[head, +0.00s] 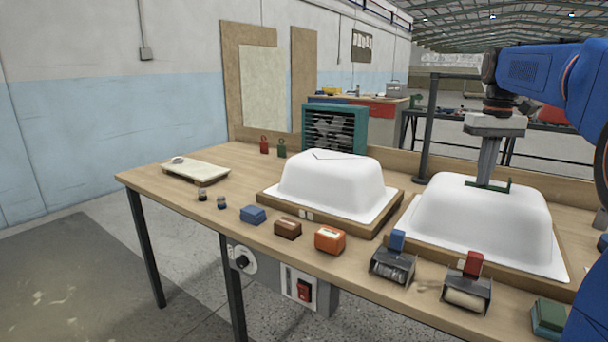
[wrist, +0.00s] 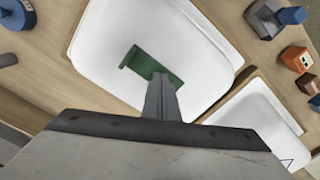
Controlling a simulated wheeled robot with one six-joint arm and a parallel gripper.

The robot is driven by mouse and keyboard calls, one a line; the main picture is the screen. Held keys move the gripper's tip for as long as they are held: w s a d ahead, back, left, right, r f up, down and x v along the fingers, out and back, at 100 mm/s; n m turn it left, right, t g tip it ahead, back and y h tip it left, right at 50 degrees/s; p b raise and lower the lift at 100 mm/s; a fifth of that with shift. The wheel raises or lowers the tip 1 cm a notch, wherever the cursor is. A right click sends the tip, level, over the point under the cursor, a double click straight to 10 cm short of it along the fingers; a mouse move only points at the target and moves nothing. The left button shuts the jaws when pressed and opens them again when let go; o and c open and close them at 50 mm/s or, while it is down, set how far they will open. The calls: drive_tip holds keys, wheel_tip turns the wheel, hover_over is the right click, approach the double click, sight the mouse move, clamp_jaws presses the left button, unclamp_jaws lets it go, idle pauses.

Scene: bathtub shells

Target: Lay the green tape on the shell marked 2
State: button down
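My gripper (head: 488,183) points down over the top of the right white shell (head: 455,225). Its fingers look closed together on a dark green strip, the green tape (head: 501,187), which also shows at the fingertips in the wrist view (wrist: 135,62). The strip is at or just above the shell's flat top; I cannot tell whether it touches. A second white shell (head: 325,185) sits left of it, with a thin dark triangular outline on top. Two small pale marks show on the left shell's board. I cannot read a number on either shell.
Along the front edge stand a blue block (head: 253,215), a brown block (head: 288,229), an orange block (head: 330,240), two dispenser-like tools with blue (head: 397,240) and red (head: 473,264) tops, and a green block (head: 548,318). A teal-framed heater (head: 335,128) stands behind the left shell.

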drive_tip(key=shift+f, duration=0.1)
idle(0.4)
wheel_tip(320, 180, up, 7)
idle(0.9)
idle(0.4)
